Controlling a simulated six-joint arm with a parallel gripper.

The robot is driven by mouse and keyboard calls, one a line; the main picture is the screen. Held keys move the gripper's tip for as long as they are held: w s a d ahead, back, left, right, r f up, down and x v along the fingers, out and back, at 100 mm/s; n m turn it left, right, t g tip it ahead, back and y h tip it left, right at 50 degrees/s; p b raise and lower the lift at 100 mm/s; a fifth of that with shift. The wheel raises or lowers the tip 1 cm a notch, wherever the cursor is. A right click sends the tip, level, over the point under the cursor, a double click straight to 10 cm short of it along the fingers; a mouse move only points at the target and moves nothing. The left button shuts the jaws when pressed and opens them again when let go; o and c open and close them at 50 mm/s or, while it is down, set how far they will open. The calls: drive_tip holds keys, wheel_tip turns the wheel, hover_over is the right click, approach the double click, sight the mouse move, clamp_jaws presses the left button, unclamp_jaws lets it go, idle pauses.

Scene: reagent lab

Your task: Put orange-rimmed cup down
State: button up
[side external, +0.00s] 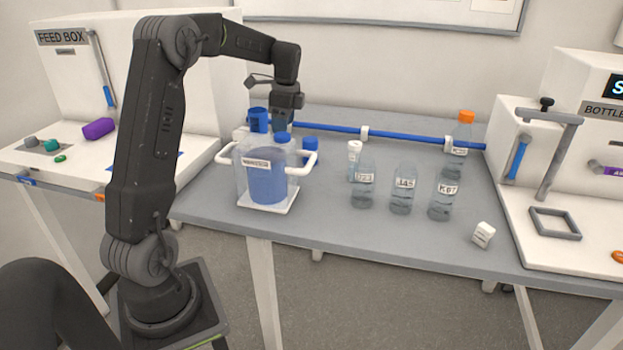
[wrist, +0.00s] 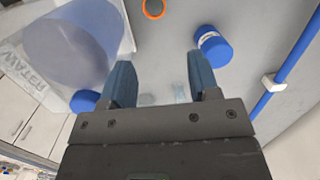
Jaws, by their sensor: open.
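The orange-rimmed cup (wrist: 153,9) shows as an orange ring at the top edge of the wrist view, partly cut off by the frame. I cannot make it out in the side view. My gripper (wrist: 160,62) is open, with its two blue-grey fingers apart. The cup lies beyond the fingertips, apart from them, with grey tabletop visible between. In the side view my gripper (side external: 284,124) points down behind the large water container, which hides what is below it.
The water container (side external: 267,184) with white handles stands close by; it also shows in the wrist view (wrist: 70,45). A blue-capped jar (wrist: 213,46) stands right of the fingers. Several clear bottles (side external: 402,190) stand farther right. A blue rail (side external: 335,130) runs along the back.

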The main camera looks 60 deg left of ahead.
drive_tip(key=s+d+r+n+t, duration=0.2)
drive_tip(key=d+r, duration=0.2)
drive_tip(key=d, duration=0.6)
drive_tip(key=s+d+r+n+t, duration=0.2)
drive_tip(key=d+r, duration=0.2)
drive_tip(key=d, duration=0.6)
drive_tip(key=s+d+f+n+t+h, duration=0.1)
drive_tip(key=s+d+f+n+t, duration=0.1)
drive_tip(key=s+d, duration=1)
drive_tip(key=shift+s+d+f+n, duration=0.4)
drive_tip(key=shift+s+f+n, duration=0.55)
drive_tip(key=shift+n, duration=0.25)
drive_tip(key=shift+o, duration=0.3)
drive_tip(key=shift+r, duration=0.1)
